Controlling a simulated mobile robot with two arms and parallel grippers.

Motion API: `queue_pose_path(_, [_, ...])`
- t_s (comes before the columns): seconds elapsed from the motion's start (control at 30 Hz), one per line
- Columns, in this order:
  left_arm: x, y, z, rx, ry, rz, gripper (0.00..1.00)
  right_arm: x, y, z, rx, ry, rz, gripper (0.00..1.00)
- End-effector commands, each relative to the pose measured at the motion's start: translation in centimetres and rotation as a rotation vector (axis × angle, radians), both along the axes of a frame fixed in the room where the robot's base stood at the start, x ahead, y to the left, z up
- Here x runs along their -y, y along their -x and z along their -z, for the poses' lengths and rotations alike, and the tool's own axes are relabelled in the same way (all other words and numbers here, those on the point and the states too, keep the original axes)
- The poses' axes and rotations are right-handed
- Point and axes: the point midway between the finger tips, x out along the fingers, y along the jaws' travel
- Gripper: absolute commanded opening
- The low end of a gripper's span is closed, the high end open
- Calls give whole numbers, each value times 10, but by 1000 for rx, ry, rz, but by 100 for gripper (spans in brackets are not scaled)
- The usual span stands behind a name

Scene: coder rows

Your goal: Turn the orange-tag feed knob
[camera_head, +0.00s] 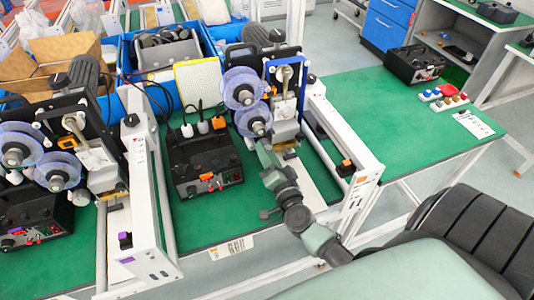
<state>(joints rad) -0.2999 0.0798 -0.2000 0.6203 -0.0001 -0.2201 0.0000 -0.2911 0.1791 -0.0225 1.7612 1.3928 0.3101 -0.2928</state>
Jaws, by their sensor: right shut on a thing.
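The orange-tag coder stands on the green bench in the middle. An orange tag (346,164) is on its white side frame (352,190). Two translucent blue reels, an upper one (232,80) and a lower one (244,116), sit on its front. My right gripper (263,143) reaches up from the lower right to just below the hub of the lower reel. It is shut on the feed knob, which is mostly hidden behind the fingers. My left gripper is not in view.
A black control box (205,160) with an orange tag stands left of my right gripper. A second coder with a purple-tagged white frame (145,215) is further left. Blue bins (160,55) stand behind. The green bench right of the coder (370,120) is mostly clear.

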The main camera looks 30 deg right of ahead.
Motion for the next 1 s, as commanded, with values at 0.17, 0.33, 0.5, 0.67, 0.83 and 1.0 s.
queue_pose_path(0.17, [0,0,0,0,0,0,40,0,0,0,32,-140,1,0])
queue_pose_path(0.33, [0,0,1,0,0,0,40,-1,0,0,70,-297,1,0])
queue_pose_path(0.5, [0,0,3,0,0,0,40,0,0,0,109,-453,1,0])
queue_pose_path(0.67, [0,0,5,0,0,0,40,-1,0,0,142,-594,1,0])
queue_pose_path(0.83, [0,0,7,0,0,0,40,-1,0,0,172,-725,1,0])
queue_pose_path(1.0, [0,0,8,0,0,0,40,0,0,-1,196,-823,1,0])
